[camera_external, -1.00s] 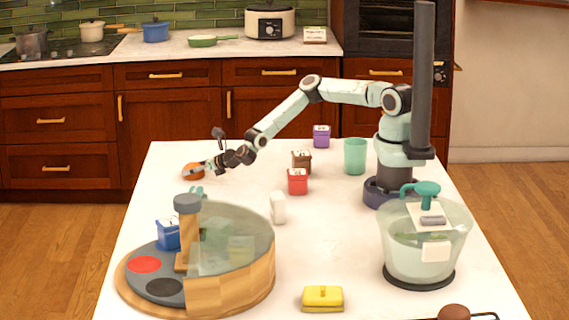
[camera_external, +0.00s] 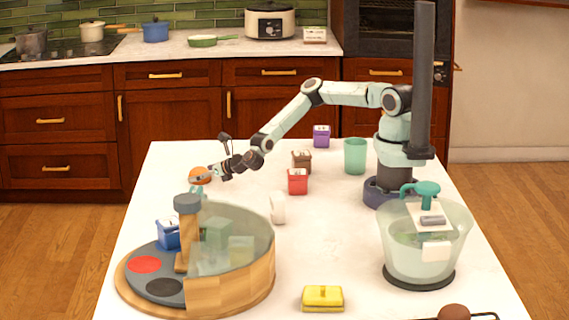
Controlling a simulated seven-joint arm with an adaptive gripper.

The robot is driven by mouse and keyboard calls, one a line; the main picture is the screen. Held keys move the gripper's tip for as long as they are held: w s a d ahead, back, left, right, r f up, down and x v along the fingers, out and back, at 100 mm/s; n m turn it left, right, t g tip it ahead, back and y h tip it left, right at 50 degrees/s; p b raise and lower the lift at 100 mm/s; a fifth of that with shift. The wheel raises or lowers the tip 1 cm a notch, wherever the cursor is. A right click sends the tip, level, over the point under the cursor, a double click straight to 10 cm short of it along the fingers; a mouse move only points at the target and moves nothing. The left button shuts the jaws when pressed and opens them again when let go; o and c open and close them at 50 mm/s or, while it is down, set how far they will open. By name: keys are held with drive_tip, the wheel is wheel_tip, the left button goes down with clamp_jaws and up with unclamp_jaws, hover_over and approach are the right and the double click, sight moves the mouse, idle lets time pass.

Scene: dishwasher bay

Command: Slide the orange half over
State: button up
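The orange half (camera_external: 200,174) is at the far left of the white table, with a pale cut edge visible along its lower side. A small teal object (camera_external: 197,190) shows just below it in the picture; I cannot tell whether the two touch. My gripper (camera_external: 212,173) reaches in from the right, with its fingertips at the orange half's right side. The fingers are too small to show whether they grip it or only touch it.
Red (camera_external: 297,182), brown (camera_external: 301,161) and purple (camera_external: 321,136) canisters, a teal cup (camera_external: 355,156) and a white shaker (camera_external: 278,208) stand right. The table's left edge is close.

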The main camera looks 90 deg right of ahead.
drive_tip(key=shift+r, duration=0.1)
drive_tip(key=v, duration=1.1)
drive_tip(key=shift+s+a+r, duration=0.15)
drive_tip(key=shift+s+a, duration=0.1)
drive_tip(key=shift+s, duration=0.05)
